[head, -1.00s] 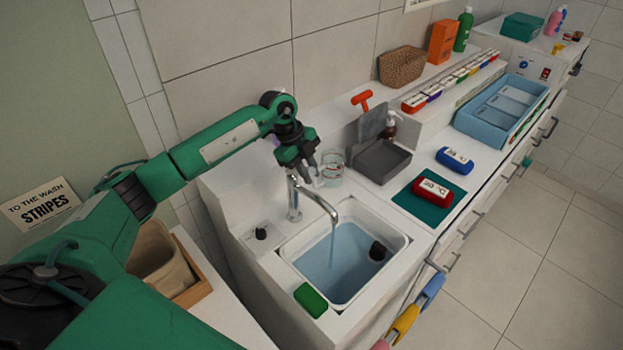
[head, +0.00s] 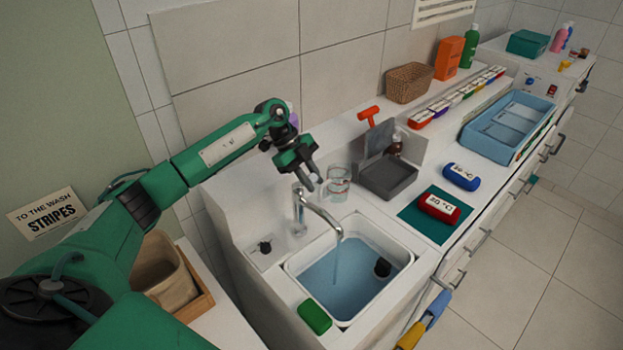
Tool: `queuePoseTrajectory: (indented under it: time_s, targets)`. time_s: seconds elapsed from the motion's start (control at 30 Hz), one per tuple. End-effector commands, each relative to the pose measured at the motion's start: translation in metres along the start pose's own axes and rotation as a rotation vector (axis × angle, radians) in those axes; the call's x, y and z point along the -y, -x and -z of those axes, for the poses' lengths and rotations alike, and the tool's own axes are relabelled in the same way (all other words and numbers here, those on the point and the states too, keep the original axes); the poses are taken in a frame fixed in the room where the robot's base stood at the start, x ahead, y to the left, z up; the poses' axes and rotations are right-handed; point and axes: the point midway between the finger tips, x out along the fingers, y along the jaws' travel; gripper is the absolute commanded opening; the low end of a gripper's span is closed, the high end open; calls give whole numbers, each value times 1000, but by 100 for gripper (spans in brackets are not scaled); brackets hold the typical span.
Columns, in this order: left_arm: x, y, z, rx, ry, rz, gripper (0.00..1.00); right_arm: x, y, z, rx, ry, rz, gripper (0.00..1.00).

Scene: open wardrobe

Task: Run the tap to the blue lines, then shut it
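The tap (head: 318,211) is a curved metal spout at the back of the white sink (head: 292,275). A thin stream of water (head: 336,262) runs from it. The sink holds bluish water (head: 352,284), with a dark round object (head: 382,267) in it at the right. I cannot make out blue lines on the sink walls. My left gripper (head: 313,183) is above and just behind the tap, pointing down. Its fingers look apart, with nothing between them; I cannot tell whether they touch the tap. My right gripper is out of view.
A clear glass (head: 339,181) stands just right of my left gripper. A grey tray (head: 386,182), a red packet (head: 439,208) on a green mat (head: 412,222) and a blue packet (head: 461,177) lie further right. A green sponge (head: 314,316) sits on the front-left sink rim.

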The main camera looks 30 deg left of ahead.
Motion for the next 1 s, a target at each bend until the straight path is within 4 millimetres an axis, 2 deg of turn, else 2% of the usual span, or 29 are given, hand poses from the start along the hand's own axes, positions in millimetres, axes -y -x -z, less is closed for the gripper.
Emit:
queuePoseTrajectory:
  time_s: [0.03,0.07,0.1,0.37,0.47,0.57,0.9,1.0]
  targets:
    - [0,1,0,1,0,1,33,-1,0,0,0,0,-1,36]
    - [0,1,0,1,0,1,38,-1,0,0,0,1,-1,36]
    - [0,0,0,0,0,1,40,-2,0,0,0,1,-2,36]
    - [0,1,0,0,0,0,40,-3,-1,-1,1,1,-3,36]
    - [0,6,-1,0,0,1,40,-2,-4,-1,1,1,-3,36]
    - [0,20,-2,2,0,3,40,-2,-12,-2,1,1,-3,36]
    - [1,98,-2,2,0,5,40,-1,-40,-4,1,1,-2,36]
    - [0,115,-2,1,0,4,40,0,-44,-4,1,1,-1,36]
